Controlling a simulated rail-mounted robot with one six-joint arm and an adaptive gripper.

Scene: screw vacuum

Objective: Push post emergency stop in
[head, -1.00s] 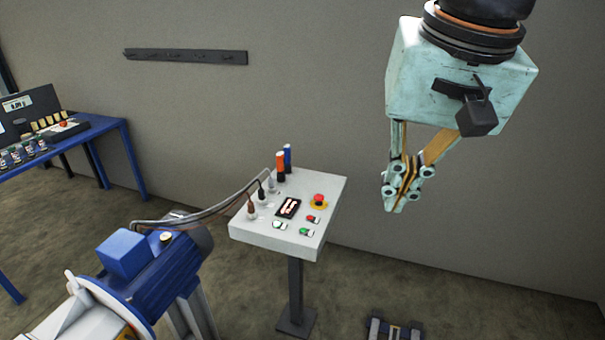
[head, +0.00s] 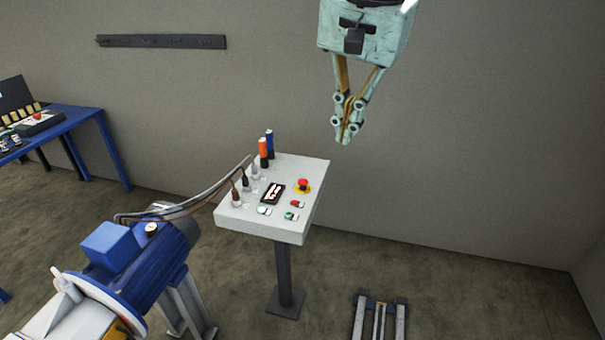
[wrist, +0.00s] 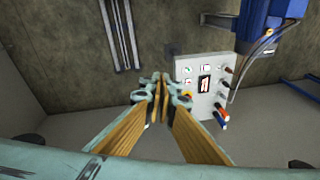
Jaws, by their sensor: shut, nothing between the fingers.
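My gripper (head: 343,138) is shut and empty. It points down, above and to the right of the button in the head view, apart from it.
Cables run from the panel to a blue motor (head: 135,245) at the left. Orange (head: 264,152) and blue (head: 269,140) cylinders stand at the panel's back edge. Small buttons (head: 292,216) sit near the stop. A blue table (head: 75,118) is far left. A metal rail (head: 379,318) lies on the floor.

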